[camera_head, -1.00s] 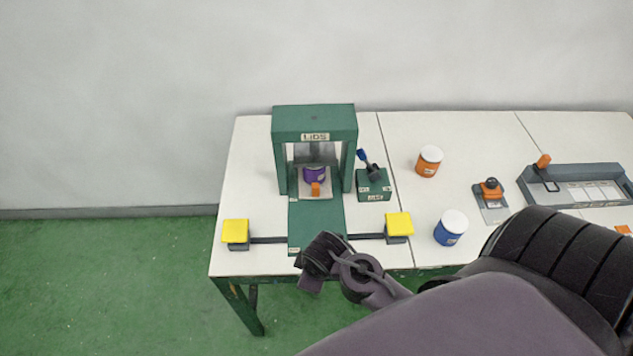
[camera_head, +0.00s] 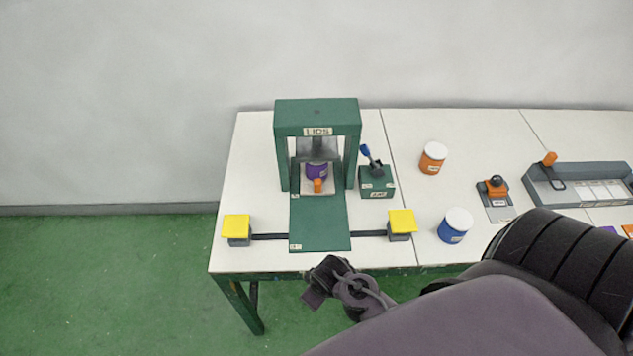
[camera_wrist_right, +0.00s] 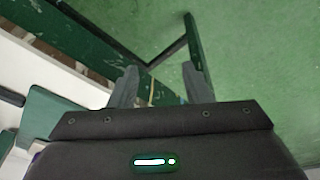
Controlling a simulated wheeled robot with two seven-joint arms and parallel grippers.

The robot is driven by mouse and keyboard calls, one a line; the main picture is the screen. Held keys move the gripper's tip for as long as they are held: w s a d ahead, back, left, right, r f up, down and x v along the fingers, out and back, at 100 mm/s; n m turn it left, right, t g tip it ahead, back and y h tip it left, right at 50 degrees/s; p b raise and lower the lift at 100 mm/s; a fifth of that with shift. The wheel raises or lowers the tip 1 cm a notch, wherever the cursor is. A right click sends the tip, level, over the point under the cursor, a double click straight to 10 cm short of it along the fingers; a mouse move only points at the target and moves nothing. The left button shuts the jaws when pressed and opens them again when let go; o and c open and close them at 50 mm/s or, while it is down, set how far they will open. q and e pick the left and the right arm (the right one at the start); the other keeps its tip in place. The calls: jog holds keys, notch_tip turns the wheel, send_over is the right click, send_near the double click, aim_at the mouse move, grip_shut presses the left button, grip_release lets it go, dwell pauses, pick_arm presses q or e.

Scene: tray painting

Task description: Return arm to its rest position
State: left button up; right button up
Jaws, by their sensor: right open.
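My right arm comes in from the lower right of the head view. Its gripper (camera_head: 318,285) hangs just off the front edge of the white table (camera_head: 250,190), below the green press (camera_head: 316,117). In the right wrist view the right gripper (camera_wrist_right: 163,85) shows two grey fingers spread apart with nothing between them. Behind them are the green table frame and the green floor. My left gripper is in neither view.
The press holds a purple pot (camera_head: 317,171) with an orange part. Yellow pads (camera_head: 236,227) (camera_head: 402,221) flank it. A lever box (camera_head: 376,183), an orange jar (camera_head: 433,158), a blue jar (camera_head: 455,225), an orange-handled tool (camera_head: 496,190) and a grey tray (camera_head: 541,190) stand to the right.

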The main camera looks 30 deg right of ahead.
jog(key=s+d+f+g+b, duration=0.1)
jog(key=s+f, duration=0.3)
jog(key=f, duration=0.5)
jog(key=s+f+b, duration=0.1)
jog(key=s+f, duration=0.3)
jog(key=f, duration=0.4)
jog(key=s+d+f+m, duration=0.1)
jog(key=s+d+f, duration=0.1)
jog(key=s+f, duration=1)
jog(key=s+b, duration=0.1)
jog(key=s, duration=0.2)
jog(key=shift+d+g, duration=0.35)
jog(key=shift+g, duration=0.05)
jog(key=shift+f, duration=0.1)
